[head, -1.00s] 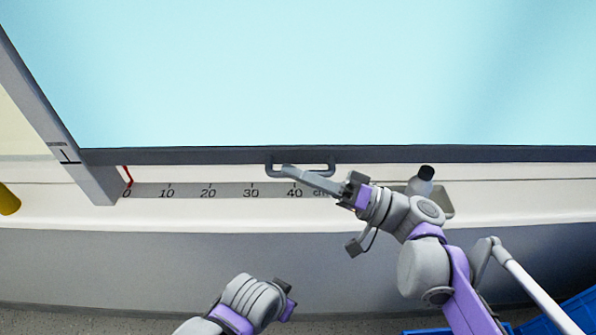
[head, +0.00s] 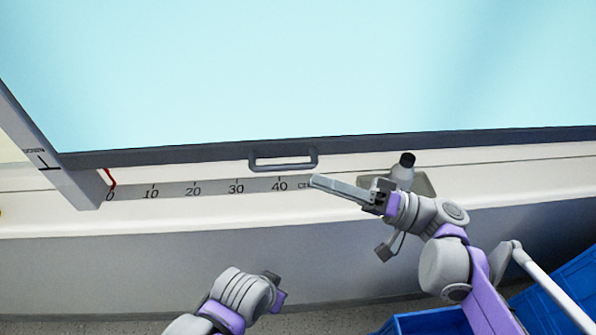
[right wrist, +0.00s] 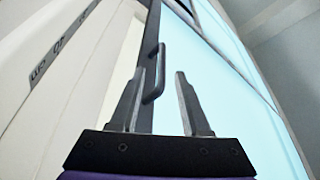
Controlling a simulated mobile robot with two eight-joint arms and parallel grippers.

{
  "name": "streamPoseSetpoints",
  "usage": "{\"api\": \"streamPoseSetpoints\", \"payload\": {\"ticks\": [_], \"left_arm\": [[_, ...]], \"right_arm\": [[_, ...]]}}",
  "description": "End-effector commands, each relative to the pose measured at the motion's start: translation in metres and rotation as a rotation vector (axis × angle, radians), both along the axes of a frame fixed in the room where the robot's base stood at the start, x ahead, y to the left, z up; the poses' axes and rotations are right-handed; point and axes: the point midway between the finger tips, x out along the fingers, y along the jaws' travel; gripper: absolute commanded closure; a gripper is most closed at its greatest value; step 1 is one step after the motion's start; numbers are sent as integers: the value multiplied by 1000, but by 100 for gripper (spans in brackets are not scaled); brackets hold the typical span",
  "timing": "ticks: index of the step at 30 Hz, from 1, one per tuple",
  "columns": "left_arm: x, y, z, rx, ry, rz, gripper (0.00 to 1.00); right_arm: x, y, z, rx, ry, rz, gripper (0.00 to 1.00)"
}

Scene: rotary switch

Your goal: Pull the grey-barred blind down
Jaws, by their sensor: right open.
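The blind is a large light-blue panel (head: 300,70) with a dark grey bar (head: 180,156) along its lower edge. A grey loop handle (head: 284,165) hangs from the bar, above the scale near its 40 mark. My right gripper (head: 316,182) is just right of and below the handle, apart from it in the head view. In the right wrist view its two fingers (right wrist: 160,73) are open and empty, with the handle (right wrist: 158,80) showing in the gap beyond them. My left gripper (head: 277,288) is low in the head view, away from the blind; its fingers cannot be made out.
A centimetre scale (head: 215,188) runs along the white ledge below the bar, with a red mark (head: 109,178) at zero. A grey post (head: 75,188) stands at the left. A grey bottle-like object with a black top (head: 404,170) is behind my right wrist. Blue crates (head: 425,322) are at lower right.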

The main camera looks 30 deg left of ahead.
Motion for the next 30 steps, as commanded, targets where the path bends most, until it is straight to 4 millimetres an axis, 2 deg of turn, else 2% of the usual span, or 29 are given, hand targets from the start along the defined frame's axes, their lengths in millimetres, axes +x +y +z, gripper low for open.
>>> {"api": "streamPoseSetpoints", "payload": {"ticks": [3,7,24,26,28,30], "left_arm": [[0,0,1,0,-1,0,100],[0,0,2,0,-1,0,100],[0,0,2,0,-1,0,100],[0,0,2,0,-1,0,100],[0,0,2,0,-1,0,100],[0,0,2,0,-1,0,100]], "right_arm": [[4,-16,-4,-1,-1,-2,53],[5,-25,-6,-1,0,-1,53],[4,-26,-8,-13,4,-1,53],[1,-27,-13,-53,14,-7,53],[-8,-30,-27,-147,39,-27,53],[-20,-37,-51,-294,73,-64,53]]}}
